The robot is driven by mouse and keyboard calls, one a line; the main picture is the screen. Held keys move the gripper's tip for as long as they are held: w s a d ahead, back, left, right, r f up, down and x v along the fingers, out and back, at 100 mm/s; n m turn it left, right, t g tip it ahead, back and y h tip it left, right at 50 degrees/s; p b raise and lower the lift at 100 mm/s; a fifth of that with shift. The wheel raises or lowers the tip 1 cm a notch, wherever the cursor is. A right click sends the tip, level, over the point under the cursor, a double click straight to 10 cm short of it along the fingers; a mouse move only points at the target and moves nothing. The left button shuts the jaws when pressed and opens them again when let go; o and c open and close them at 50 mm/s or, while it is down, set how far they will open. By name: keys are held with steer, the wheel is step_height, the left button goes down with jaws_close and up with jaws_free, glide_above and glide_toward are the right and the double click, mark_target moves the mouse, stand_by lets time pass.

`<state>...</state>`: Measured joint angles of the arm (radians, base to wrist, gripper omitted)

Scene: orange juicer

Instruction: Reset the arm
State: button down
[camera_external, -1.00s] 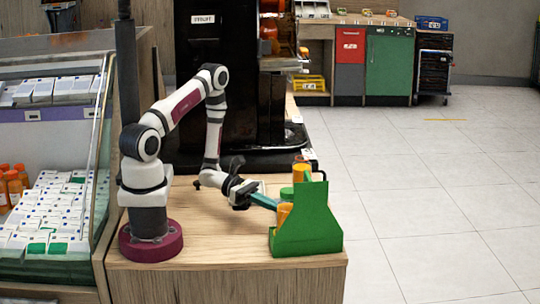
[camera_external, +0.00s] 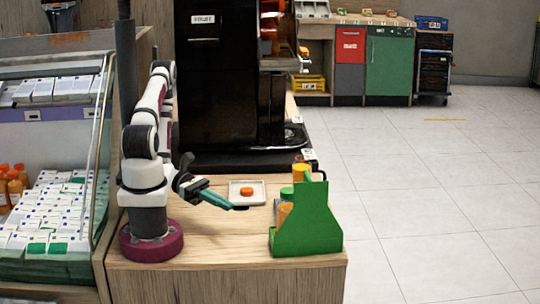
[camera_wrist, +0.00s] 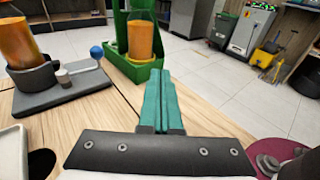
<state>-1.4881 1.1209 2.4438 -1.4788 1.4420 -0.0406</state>
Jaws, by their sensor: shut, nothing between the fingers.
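My gripper (camera_external: 230,205) is out over the wooden counter, its teal fingers pressed together and empty. In the wrist view the fingers (camera_wrist: 163,85) lie side by side with nothing between them. An orange bottle (camera_wrist: 139,40) stands in the carrier. A white tray (camera_external: 257,198) with an orange round piece (camera_external: 246,190) lies behind the fingertips.
The tall black machine (camera_external: 225,85) stands behind the counter top. In the wrist view a grey stand (camera_wrist: 62,95) with an orange bottle (camera_wrist: 18,42) and a blue-knobbed lever (camera_wrist: 97,51) is at left. A glass-fronted display case is left of my base. Open floor lies right.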

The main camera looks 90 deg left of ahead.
steer(key=shift+s, duration=0.2)
stand_by(0.3)
steer(key=s+d+r+m+g, duration=0.3)
steer(key=r+m+g, duration=0.1)
steer(key=m+g, duration=0.4)
steer(key=s+d+r+m+g, duration=0.2)
steer(key=d+r+m+g, duration=0.1)
steer(key=m+g, duration=0.55)
steer(key=a+r+m+t+y, duration=0.3)
steer(key=r+m+y, duration=0.5)
steer(key=m+y, duration=0.4)
steer(key=a+m, duration=0.1)
steer(key=m, duration=0.4)
steer(key=shift+s, duration=0.35)
